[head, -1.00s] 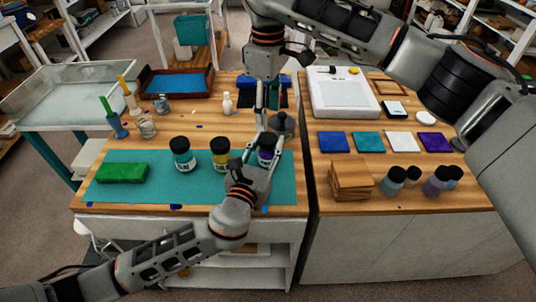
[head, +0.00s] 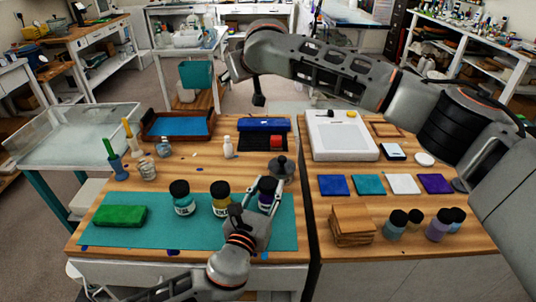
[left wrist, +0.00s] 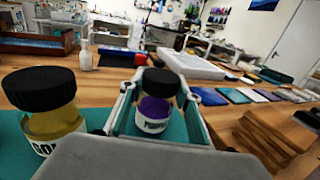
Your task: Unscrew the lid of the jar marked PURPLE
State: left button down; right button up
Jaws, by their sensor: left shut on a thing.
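The jar marked PURPLE (head: 266,201) stands on the teal mat (head: 110,239) with its black lid (head: 267,184) on. In the left wrist view the jar (left wrist: 152,115) is upright between the fingers, its purple contents and label showing, and its lid (left wrist: 159,82) sits on top. My left gripper (head: 265,206) is shut around the jar's body, below the lid.
A green block (head: 120,216) lies on the mat. The right table holds coloured tiles (head: 333,186) and several jars (head: 440,225).

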jog(key=s+a+r+n+t+y, duration=0.1)
jog(key=a+r+n+y, duration=0.1)
jog(key=a+r+y, duration=0.4)
jog(key=s+a+r+n+t+y, duration=0.1)
jog(key=a+r+n+t+y, duration=0.15)
jog(key=r, duration=0.65)
jog(key=s+a+f+n+g+y, duration=0.2)
jog(key=s+a+n+g, duration=0.3)
jog(key=s, duration=0.3)
jog(key=s+a+f+n+g+y, duration=0.2)
jog(key=s+a+n+g, duration=0.1)
jog(key=s+n+g, duration=0.4)
jog(key=m+g+h, duration=0.2)
jog(key=m+h, duration=0.2)
jog(key=h, duration=1.3)
send_over(268, 182)
jog(key=shift+y, duration=0.25)
jog(key=f, duration=1.5)
jog(key=a+f, duration=0.1)
jog(key=f, duration=0.6)
jog(key=shift+f, duration=0.4)
jog(key=shift+d+m, duration=0.35)
jog(key=shift+d, duration=0.05)
jog(key=shift+d+f, duration=0.1)
jog(key=shift+f, duration=3.9)
